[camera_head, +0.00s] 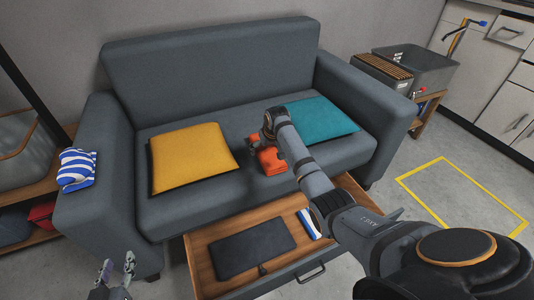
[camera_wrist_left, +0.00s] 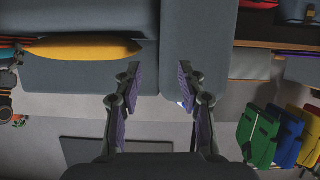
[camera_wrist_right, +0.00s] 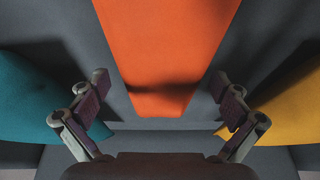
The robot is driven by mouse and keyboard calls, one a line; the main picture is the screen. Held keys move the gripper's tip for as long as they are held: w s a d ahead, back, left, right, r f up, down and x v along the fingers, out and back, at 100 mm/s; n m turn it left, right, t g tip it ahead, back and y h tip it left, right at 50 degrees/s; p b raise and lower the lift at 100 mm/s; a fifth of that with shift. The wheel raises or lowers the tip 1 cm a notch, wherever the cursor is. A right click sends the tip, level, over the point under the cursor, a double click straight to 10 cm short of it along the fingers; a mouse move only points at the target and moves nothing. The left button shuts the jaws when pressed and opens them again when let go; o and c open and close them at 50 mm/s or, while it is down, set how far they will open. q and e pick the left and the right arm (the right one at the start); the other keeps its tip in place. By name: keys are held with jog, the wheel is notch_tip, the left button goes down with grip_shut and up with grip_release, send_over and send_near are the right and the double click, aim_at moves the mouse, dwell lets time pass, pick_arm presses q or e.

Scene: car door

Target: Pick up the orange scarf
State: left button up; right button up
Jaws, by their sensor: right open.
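The orange scarf (camera_head: 271,160) lies on the sofa seat between the yellow cushion (camera_head: 193,158) and the teal cushion (camera_head: 318,119). My right arm covers part of it in the head view. In the right wrist view the scarf (camera_wrist_right: 165,45) is a broad orange band, with a dark shadow across its near end. My right gripper (camera_wrist_right: 160,85) is open, its fingers apart on either side of the scarf; I cannot tell whether they touch it. My left gripper (camera_head: 118,260) is open and empty, low in front of the sofa's left end. It also shows in the left wrist view (camera_wrist_left: 160,68).
The grey sofa (camera_head: 210,65) has an open drawer (camera_head: 207,280) below it, holding a dark flat item (camera_head: 252,248). A blue-striped cloth (camera_head: 77,168) lies on the left armrest. A yellow floor outline (camera_head: 416,204) is at right. Grey crates (camera_head: 428,70) stand behind.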

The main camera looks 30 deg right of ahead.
jog(key=shift+f, duration=0.1)
pick_arm(q)
jog(key=shift+w+r+t, duration=0.3)
jog(key=shift+r, duration=0.4)
pick_arm(e)
jog(key=c, duration=1.2)
